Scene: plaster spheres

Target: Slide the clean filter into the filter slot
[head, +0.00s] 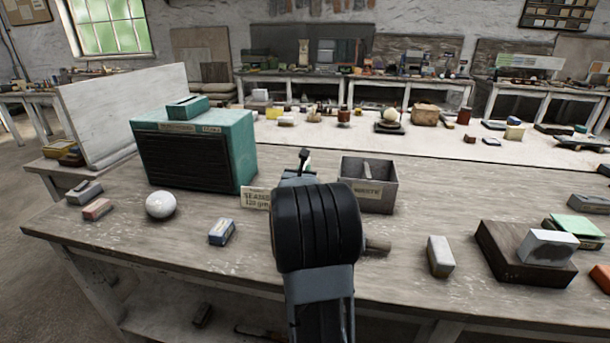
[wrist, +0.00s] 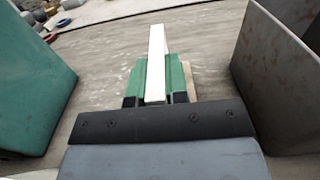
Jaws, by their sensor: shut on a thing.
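The teal box (head: 232,135) with a dark grille stands left of centre in the head view. A small raised teal piece with a dark opening (head: 187,107) sits on its top; I take it for the filter slot. My gripper (wrist: 155,88) has green fingers shut on a thin white panel, the clean filter (wrist: 156,45). The panel sticks out ahead, past the fingertips. My gripper is between the teal box (wrist: 35,85) and a grey bin (wrist: 270,75), apart from both. In the head view my arm hides most of the gripper and filter.
The grey waste bin (head: 367,197) stands right of my gripper with a thin grey piece in it. A white ball (head: 160,204), a small block (head: 222,232) and a pale block (head: 440,256) lie on the bench. A dark block (head: 500,262) is at right.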

